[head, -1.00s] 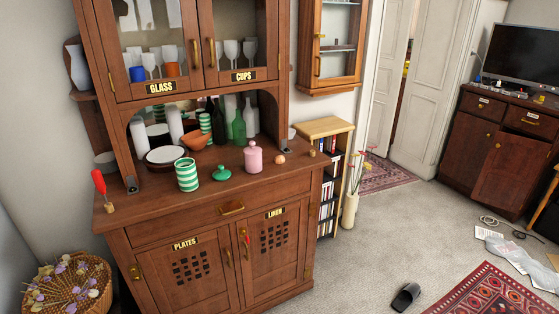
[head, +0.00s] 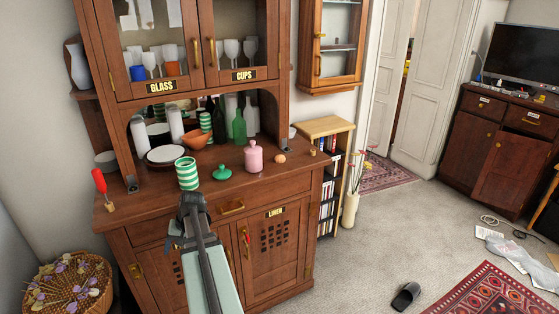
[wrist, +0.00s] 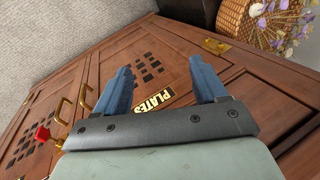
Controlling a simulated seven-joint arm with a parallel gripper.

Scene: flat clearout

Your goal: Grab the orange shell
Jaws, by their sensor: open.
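A small pale-orange rounded object (head: 280,158), likely the orange shell, lies on the cabinet's counter, right of the pink lidded jar (head: 253,157). It is too small to make out its form. My gripper (head: 176,234) is in front of the cabinet, below the counter's front edge and well left of that object. In the wrist view, my gripper's (wrist: 164,82) two blue fingers are spread wide with nothing between them. They face the PLATES door (wrist: 180,70). The object does not show in the wrist view.
On the counter (head: 285,177) stand a green-striped cup (head: 187,174), a green lid (head: 222,173), an orange bowl (head: 196,139) and several bottles. A red-handled tool (head: 100,183) stands at the left end. A cork-like piece (head: 312,153) sits at the right end. A flower basket (head: 70,285) is on the floor.

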